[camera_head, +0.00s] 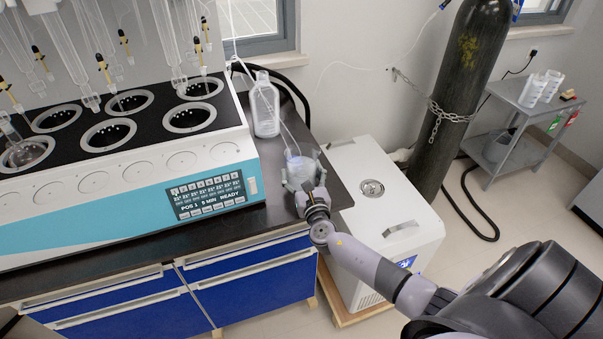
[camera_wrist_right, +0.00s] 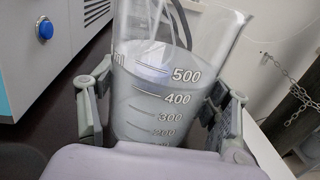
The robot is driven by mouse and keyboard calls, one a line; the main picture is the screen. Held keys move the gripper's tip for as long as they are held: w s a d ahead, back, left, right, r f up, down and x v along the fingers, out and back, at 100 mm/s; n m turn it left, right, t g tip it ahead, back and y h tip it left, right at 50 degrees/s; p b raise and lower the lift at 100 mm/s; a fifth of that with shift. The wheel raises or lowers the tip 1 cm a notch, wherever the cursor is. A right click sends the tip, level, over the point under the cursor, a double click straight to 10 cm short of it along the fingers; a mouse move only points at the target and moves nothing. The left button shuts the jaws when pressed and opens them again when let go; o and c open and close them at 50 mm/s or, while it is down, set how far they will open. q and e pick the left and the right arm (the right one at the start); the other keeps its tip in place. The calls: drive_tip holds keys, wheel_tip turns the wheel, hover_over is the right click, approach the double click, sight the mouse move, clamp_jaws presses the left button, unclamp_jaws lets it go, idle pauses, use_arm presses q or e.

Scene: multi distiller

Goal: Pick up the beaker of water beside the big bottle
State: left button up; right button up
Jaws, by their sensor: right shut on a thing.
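A clear beaker of water (camera_head: 301,170) stands near the right end of the dark bench top, in front of the big bottle. In the right wrist view the beaker (camera_wrist_right: 165,95) fills the middle, upright, with white volume marks and water to above the 500 mark. My right gripper (camera_head: 303,181) is shut around the beaker, one finger on each side; its fingers also show in the right wrist view (camera_wrist_right: 160,112). The big clear bottle (camera_head: 264,108) stands behind, with a thin tube near it. I cannot tell whether the beaker touches the bench. My left gripper is not in view.
The white and blue distiller (camera_head: 120,175) stands close on the left of the beaker. A white box unit (camera_head: 375,215) stands on the right, beside the bench. A chained dark gas cylinder (camera_head: 455,95) and a grey cart (camera_head: 515,115) are farther right.

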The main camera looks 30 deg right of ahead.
sight(298, 155)
drive_tip(key=c, duration=0.5)
drive_tip(key=shift+w+r, duration=0.1)
drive_tip(key=shift+r, duration=0.05)
drive_tip(key=shift+c, duration=0.5)
drive_tip(key=shift+r, duration=0.15)
drive_tip(key=shift+r+p, duration=0.65)
drive_tip(key=shift+r, duration=0.55)
wheel_tip(298, 155, up, 17)
drive_tip(key=p, duration=0.5)
drive_tip(key=shift+p, duration=0.3)
